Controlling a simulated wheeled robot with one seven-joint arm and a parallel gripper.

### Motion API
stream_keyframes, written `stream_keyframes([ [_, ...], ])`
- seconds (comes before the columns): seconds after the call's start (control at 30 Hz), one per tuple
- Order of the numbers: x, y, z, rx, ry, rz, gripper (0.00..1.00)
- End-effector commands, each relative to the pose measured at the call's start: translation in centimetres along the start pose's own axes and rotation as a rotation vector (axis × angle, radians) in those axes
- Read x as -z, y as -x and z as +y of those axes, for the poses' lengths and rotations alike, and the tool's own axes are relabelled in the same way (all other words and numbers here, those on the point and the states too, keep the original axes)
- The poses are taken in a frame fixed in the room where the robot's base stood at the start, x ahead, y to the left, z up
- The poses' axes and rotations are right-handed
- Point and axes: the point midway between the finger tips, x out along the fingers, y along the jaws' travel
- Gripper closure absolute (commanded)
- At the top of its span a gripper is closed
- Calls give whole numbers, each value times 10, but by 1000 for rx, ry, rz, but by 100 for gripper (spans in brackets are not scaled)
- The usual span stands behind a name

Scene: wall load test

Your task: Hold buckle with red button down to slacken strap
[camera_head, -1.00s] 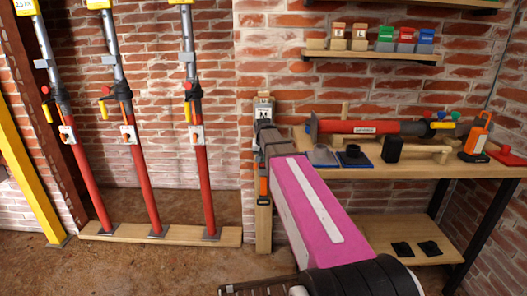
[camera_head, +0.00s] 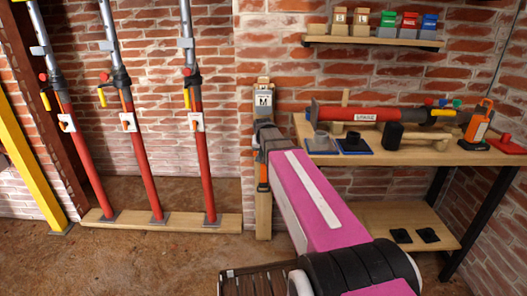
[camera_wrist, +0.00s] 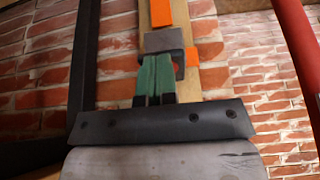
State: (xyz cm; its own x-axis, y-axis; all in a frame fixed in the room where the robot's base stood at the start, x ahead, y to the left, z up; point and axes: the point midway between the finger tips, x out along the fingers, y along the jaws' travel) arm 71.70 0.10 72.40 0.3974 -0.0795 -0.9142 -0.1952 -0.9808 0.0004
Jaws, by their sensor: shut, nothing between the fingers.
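A wooden post (camera_head: 263,219) with a label M stands against the brick wall in the head view, with an orange part (camera_head: 262,172) low on it. The wrist view shows an orange strip (camera_wrist: 170,13) running down the post to a grey block (camera_wrist: 164,40), apparently the buckle. Another orange piece (camera_wrist: 192,56) sits at its right. In the head view my arm hides much of the post.
Several red and grey props (camera_head: 140,150) stand on a wooden base at left, beside a yellow beam (camera_head: 28,175). At right a workbench (camera_head: 440,180) carries a red tool (camera_head: 370,114), and a small shelf (camera_head: 375,43) hangs above. A slatted item (camera_head: 255,281) stands low in front.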

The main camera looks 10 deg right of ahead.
Motion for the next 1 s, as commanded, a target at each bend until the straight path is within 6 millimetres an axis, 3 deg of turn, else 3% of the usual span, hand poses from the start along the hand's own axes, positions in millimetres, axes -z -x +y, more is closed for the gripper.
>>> stream_keyframes([
  [0.17, -9, -5, 1, -1, 0, 89, 100],
  [0.47, -9, -8, 0, 0, 0, 92, 100],
  [1.0, -2, 7, 0, 1, 0, 91, 100],
])
